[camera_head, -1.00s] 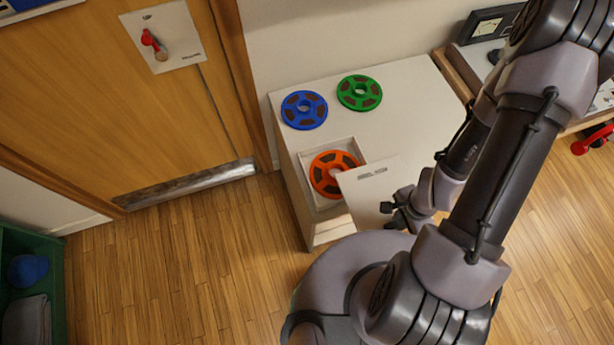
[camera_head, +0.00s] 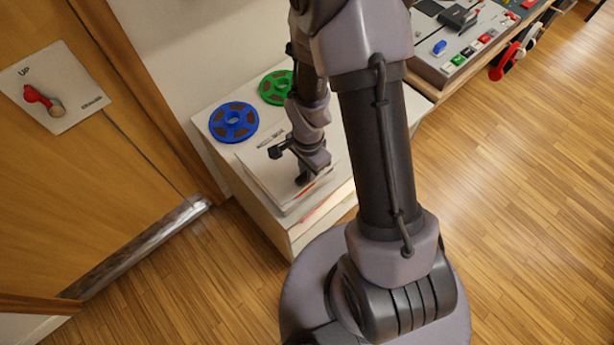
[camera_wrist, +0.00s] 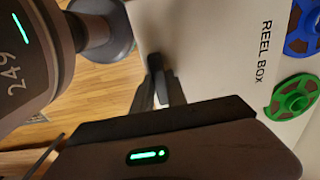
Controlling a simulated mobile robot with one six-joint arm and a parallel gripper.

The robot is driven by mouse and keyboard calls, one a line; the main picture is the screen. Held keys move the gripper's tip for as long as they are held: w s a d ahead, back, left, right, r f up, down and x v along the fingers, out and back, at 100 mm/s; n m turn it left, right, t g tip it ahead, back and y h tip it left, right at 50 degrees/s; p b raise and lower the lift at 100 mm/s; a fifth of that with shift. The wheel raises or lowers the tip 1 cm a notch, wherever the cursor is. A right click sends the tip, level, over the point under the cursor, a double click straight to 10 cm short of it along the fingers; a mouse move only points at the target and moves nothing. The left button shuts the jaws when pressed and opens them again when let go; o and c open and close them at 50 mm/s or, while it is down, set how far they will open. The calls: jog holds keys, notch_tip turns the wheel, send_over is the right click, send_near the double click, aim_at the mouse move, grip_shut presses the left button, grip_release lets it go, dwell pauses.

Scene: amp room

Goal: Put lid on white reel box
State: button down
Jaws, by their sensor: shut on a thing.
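The white lid (camera_head: 262,168) lies over the white reel box (camera_head: 294,206) on the cabinet top in the head view. It hides the box opening and nearly all of the orange reel; a thin reddish-orange sliver shows by the lid's right edge. I cannot tell whether the lid rests fully on the rim. My gripper (camera_head: 301,172) is shut on the lid near its right side. In the wrist view the lid (camera_wrist: 215,50) carries the words "REEL BOX", and my gripper's fingers (camera_wrist: 166,85) are at its edge.
A blue reel (camera_head: 233,122) and a green reel (camera_head: 276,88) lie on the white cabinet (camera_head: 215,112) behind the lid. A wooden door (camera_head: 60,160) stands at left. A control desk (camera_head: 470,45) is at upper right. The wooden floor (camera_head: 510,190) is open at right.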

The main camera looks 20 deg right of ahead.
notch_tip(320, 180, down, 4)
jog(key=shift+w+r+b, duration=0.1)
jog(key=shift+b, duration=0.7)
jog(key=shift+r, duration=0.1)
jog(key=shift+f+b, duration=0.45)
jog(key=shift+f, duration=0.15)
jog(key=c, duration=1.3)
grip_release()
notch_tip(320, 180, up, 13)
jog(key=p, duration=0.5)
notch_tip(320, 180, up, 13)
jog(key=a+n+t, duration=0.2)
jog(key=n, duration=0.1)
jog(key=s+a+r+n+t, duration=0.1)
jog(key=s+r+n, duration=0.1)
jog(key=s+r, duration=0.1)
jog(key=s+a+r+n+t+y, duration=0.1)
jog(key=s+a+r+n, duration=0.1)
jog(key=s+r, duration=0.2)
jog(key=s+a+r+n+t+y, duration=0.1)
jog(key=s+r+n, duration=0.2)
jog(key=r, duration=0.3)
jog(key=shift+s+a+r+t, duration=0.35)
jog(key=shift+t, duration=0.05)
